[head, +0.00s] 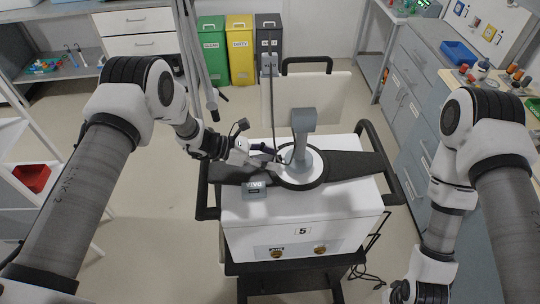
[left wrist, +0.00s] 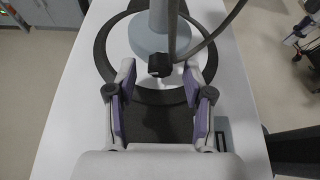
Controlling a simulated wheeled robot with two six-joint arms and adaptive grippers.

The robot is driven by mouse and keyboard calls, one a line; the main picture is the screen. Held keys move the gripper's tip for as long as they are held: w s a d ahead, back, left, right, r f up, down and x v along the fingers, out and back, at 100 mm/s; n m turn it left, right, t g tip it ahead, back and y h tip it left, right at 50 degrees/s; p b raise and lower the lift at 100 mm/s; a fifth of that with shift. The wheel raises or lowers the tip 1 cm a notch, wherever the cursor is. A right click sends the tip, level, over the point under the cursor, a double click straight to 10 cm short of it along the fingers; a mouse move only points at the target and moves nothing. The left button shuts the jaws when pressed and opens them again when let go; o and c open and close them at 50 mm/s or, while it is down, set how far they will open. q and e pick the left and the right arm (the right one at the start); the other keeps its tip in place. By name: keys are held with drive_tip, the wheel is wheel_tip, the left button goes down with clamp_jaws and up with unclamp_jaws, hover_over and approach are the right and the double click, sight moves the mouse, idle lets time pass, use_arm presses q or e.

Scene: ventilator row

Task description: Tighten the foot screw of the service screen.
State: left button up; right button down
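The service screen (head: 330,98) shows its pale back in the head view. Its grey post (head: 303,130) stands on a round white foot (head: 310,172) with a dark ring, on the white ventilator cabinet marked 5 (head: 300,218). In the left wrist view the foot screw is a black knob (left wrist: 160,65) in front of the grey post (left wrist: 157,25). My left gripper (head: 268,158) is beside the foot. Its purple-padded fingers are apart in the left wrist view (left wrist: 158,84), one on each side of the knob with gaps. My right gripper is not visible.
A cable (left wrist: 220,28) curves beside the post near the right finger. Black rails (head: 376,150) flank the cabinet, and a small grey box (head: 254,190) sits on its top left. Bins (head: 240,50) stand behind; a counter (head: 440,95) runs along the right.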

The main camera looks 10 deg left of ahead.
use_arm(q)
clamp_jaws()
drive_tip(key=m+t+b, duration=0.1)
drive_tip(key=m+b, duration=0.1)
drive_tip(key=b, duration=0.3)
drive_tip(key=m+t+b, duration=0.1)
drive_tip(key=m+b, duration=0.1)
drive_tip(key=b, duration=0.3)
drive_tip(key=shift+s+f+t, duration=0.2)
drive_tip(key=shift+f+t, duration=0.15)
drive_tip(key=shift+t, duration=0.05)
drive_tip(key=shift+r+m+t+b, duration=0.3)
drive_tip(key=shift+m+b, duration=0.1)
drive_tip(key=shift+b, duration=0.4)
drive_tip(key=shift+o, duration=0.4)
unclamp_jaws()
drive_tip(key=shift+d, duration=0.1)
